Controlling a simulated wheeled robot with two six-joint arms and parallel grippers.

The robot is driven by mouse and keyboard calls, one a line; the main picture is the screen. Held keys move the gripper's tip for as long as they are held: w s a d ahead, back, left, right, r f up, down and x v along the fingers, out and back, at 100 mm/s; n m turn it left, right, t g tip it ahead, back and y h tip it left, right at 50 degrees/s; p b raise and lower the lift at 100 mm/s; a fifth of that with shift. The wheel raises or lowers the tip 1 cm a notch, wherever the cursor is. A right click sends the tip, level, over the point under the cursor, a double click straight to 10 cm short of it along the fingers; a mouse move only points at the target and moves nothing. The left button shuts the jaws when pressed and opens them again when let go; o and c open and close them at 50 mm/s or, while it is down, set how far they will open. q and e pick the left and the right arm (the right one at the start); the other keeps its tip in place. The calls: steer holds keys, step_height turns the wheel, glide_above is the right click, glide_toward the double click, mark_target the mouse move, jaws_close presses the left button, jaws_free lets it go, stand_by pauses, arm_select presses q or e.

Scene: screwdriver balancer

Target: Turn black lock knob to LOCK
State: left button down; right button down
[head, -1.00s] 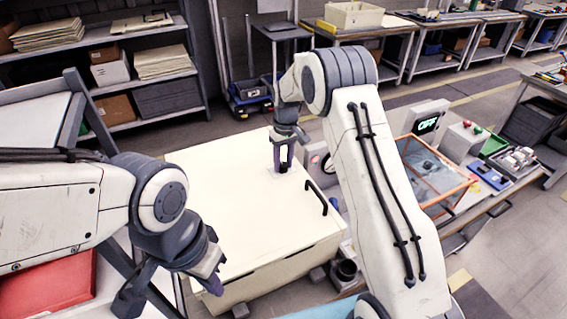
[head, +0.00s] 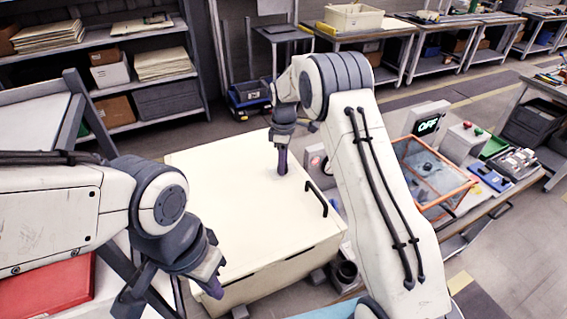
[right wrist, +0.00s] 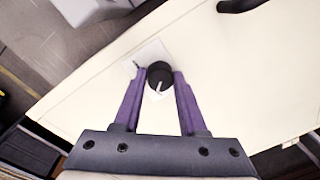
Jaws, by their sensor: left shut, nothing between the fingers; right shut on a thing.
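The black lock knob (right wrist: 159,72) sits on a small white label plate (right wrist: 146,57) on the top of the cream box (head: 215,205). In the right wrist view its white pointer line points toward my gripper's palm. The lettering on the plate is not readable. My right gripper (head: 282,172) points down at the box top, its purple fingers (right wrist: 160,80) shut on the knob, one on each side. In the head view the fingers hide the knob. My left gripper (head: 214,288) is shut and empty, in front of the box's left side.
A black handle (head: 316,197) stands on the box top to the right of the knob. An orange-framed clear case (head: 432,172) and a display reading OFF (head: 428,124) stand to the right. Shelves (head: 110,85) are at the back left.

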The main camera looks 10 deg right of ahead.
steer(key=shift+w+n, duration=0.1)
steer(key=shift+n, duration=0.3)
steer(key=shift+c, duration=2.3)
jaws_free()
steer(key=shift+r, duration=0.1)
steer(key=shift+r, duration=0.4)
step_height(320, 180, up, 10)
steer(key=b, duration=0.2)
steer(key=shift+w+f, duration=0.2)
steer(key=shift+f, duration=0.05)
